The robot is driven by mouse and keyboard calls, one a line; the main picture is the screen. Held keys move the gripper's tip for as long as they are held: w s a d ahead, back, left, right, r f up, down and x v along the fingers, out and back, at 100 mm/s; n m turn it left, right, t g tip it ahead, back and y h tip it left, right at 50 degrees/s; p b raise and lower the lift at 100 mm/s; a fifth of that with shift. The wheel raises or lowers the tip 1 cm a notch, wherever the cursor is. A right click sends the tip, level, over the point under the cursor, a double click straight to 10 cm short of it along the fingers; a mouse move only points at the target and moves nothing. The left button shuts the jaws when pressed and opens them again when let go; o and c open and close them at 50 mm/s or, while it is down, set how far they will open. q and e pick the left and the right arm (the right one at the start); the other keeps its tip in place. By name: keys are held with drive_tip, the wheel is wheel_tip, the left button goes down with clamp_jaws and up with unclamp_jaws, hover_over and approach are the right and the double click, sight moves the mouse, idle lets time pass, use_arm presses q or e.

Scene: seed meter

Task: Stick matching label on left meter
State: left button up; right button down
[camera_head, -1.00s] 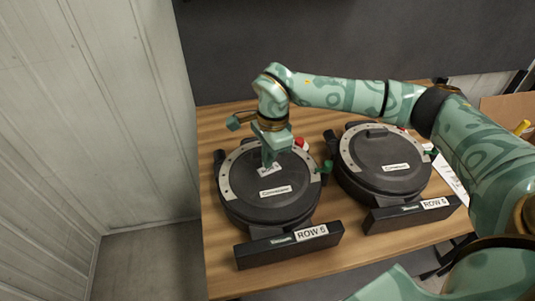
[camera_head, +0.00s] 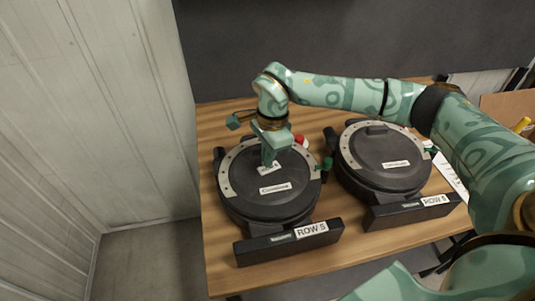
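The left meter (camera_head: 253,205) is a round black unit with a grey ring, a small white plate on its lid and a black front bar marked with a ROW label (camera_head: 311,229). My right gripper (camera_head: 268,160) points down over the rear half of its lid. It looks shut on a small white label (camera_head: 268,168) at its fingertips, at or just above the lid. The fingers partly hide this label, and its text is too small to read. The right meter (camera_head: 380,150) is similar, with its own ROW label (camera_head: 436,202). My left gripper is not in view.
Both meters stand on a wooden table (camera_head: 215,120). A white paper sheet (camera_head: 451,177) lies right of the right meter. A cardboard box (camera_head: 500,108) with something yellow is at the right edge. A pale ribbed wall (camera_head: 100,110) rises on the left.

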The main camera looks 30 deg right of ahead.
drive_tip(key=shift+f, duration=0.1)
idle(0.3)
drive_tip(key=c, duration=1.6)
unclamp_jaws()
wheel_tip(320, 180, up, 7)
drive_tip(key=p, duration=0.6)
drive_tip(key=shift+s, duration=0.1)
